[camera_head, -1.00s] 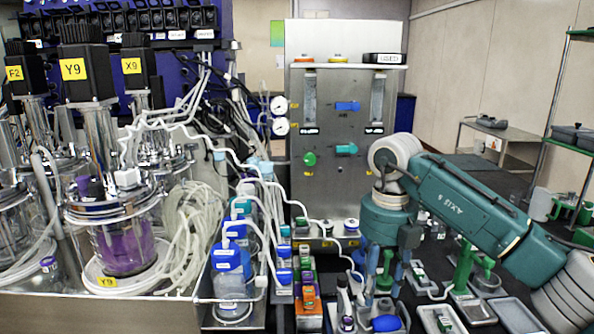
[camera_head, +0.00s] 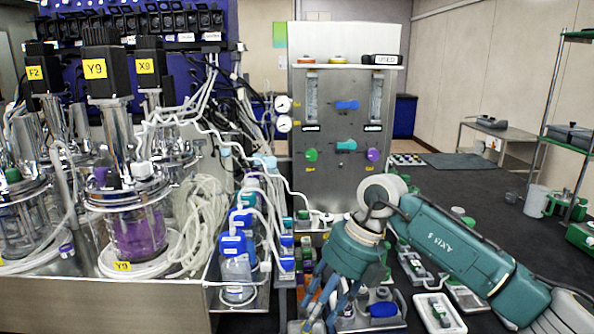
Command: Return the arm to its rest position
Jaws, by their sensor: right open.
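My right arm comes in from the lower right, teal with pale grey joints. Its gripper (camera_head: 322,300) points down and to the left, in front of the steel panel, over the small trays at the bottom of the view. Its blue-grey fingers are spread and I see nothing held between them. The fingertips are near the bottom edge, close to a tray with a blue-capped item (camera_head: 383,310); I cannot tell whether they touch anything. My left gripper is not in view.
A steel gas panel (camera_head: 340,195) stands behind the arm. Bioreactor vessels, one marked Y9 (camera_head: 137,236), and blue-capped bottles (camera_head: 236,262) with loose tubing crowd the left. Small trays, one white (camera_head: 440,314), lie under the arm.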

